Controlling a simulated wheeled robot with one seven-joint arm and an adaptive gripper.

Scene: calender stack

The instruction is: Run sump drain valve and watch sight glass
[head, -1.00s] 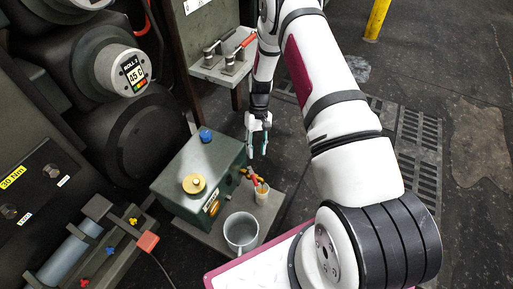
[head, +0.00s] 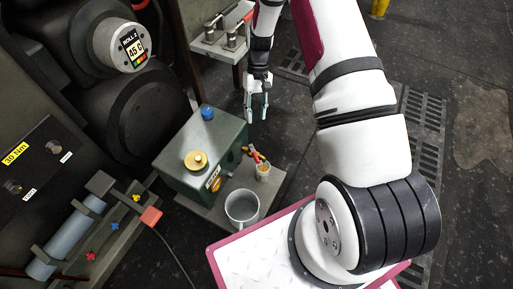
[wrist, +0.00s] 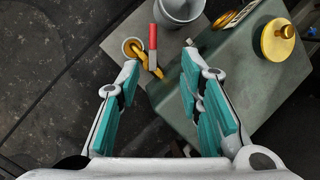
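The green sump box (head: 178,172) has a brass cap (head: 196,161) and a blue cap (head: 207,113) on top. A round amber fitting (head: 216,184), perhaps the sight glass, is on its front; it shows as a gold ring in the wrist view (wrist: 229,18).
Dark rolls with a "45 C" display (head: 134,48) and a control panel (head: 35,170) stand at left. A shelf with clamps (head: 218,44) is behind the box. A floor grate (head: 425,130) lies at right, beside open floor.

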